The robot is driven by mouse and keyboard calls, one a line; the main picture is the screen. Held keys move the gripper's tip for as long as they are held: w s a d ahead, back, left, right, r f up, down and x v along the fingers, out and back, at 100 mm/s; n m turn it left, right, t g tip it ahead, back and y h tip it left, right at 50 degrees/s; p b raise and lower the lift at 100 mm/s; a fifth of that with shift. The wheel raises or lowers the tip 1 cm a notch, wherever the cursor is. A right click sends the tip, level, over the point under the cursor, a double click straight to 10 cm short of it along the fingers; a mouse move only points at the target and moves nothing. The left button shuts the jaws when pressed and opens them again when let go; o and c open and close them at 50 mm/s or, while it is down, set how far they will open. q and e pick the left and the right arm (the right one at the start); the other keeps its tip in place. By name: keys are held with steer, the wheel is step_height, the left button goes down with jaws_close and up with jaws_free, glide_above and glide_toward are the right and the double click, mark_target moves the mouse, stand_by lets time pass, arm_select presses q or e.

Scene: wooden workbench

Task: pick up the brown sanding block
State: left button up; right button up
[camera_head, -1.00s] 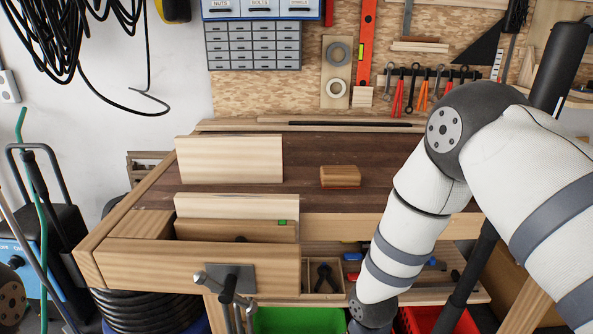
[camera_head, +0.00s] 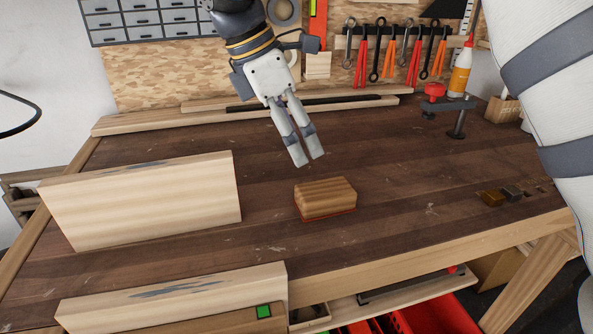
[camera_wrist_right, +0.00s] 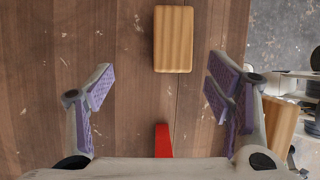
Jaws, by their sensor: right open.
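The brown sanding block (camera_head: 326,197), wood-coloured with a red underside, lies flat on the dark bench top. In the right wrist view the block (camera_wrist_right: 174,39) is at the top centre, ahead of the fingertips and between their lines. My right gripper (camera_head: 308,158) points down behind and above the block in the head view, apart from it. In the wrist view my right gripper (camera_wrist_right: 160,90) has its fingers spread wide with nothing between the pads. My left gripper is not in view.
A pale upright board (camera_head: 150,200) stands left of the block, and another (camera_head: 180,295) is at the front edge. The bench around the block is clear.

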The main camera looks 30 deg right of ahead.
mark_target(324, 188)
steer(key=f, duration=0.1)
steer(key=s+d+f, duration=0.2)
steer(key=f, duration=0.1)
steer(key=shift+s, duration=0.2)
steer(key=x, duration=0.6)
steer(key=shift+s+d+f+p, duration=0.15)
steer(key=shift+d+f+p, duration=0.1)
steer(key=shift+p, duration=0.15)
steer(key=shift+f, duration=0.25)
steer(key=shift+f, duration=0.25)
steer(key=c, duration=1.3)
